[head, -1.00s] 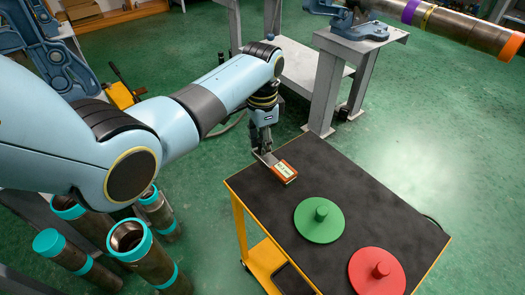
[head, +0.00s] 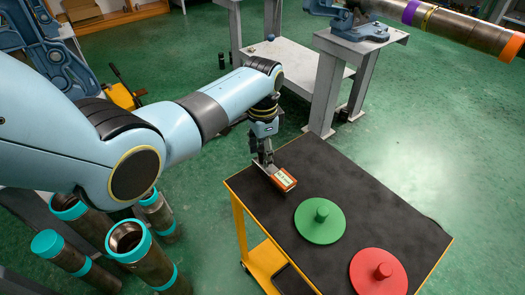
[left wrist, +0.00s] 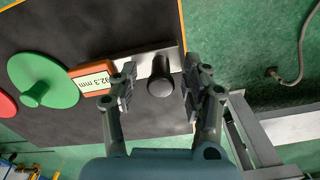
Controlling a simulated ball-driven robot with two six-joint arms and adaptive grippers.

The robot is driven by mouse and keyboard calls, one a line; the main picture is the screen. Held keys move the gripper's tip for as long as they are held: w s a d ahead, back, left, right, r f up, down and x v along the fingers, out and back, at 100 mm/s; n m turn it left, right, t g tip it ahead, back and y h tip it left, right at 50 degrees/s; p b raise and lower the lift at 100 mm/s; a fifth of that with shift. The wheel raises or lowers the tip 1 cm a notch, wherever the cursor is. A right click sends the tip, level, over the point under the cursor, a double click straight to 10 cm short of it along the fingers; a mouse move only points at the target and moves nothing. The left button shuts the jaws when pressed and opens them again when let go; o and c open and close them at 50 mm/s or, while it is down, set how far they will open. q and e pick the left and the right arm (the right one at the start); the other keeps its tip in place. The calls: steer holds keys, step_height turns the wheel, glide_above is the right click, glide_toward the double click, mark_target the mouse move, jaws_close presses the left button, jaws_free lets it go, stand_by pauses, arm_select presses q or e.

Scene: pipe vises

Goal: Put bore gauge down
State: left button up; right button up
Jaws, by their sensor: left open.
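The bore gauge (head: 284,179) has an orange body with a pale display and lies on the black cart top (head: 350,190), near its far left corner. My left gripper (head: 263,165) is over the bar end of the gauge. In the left wrist view its two fingers (left wrist: 159,92) stand apart on either side of the knob, with gaps visible. My right gripper is not in view.
A green disc (head: 320,221) and a red disc (head: 378,272), each with a peg, sit on the cart top. Grey metal stands (head: 335,85) are behind the cart. Pipes with teal collars (head: 140,250) stand at lower left. The cart's right half is bare at the back.

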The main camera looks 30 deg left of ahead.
arm_select(q)
step_height(320, 180, up, 12)
steer(key=p, duration=0.2)
stand_by(0.6)
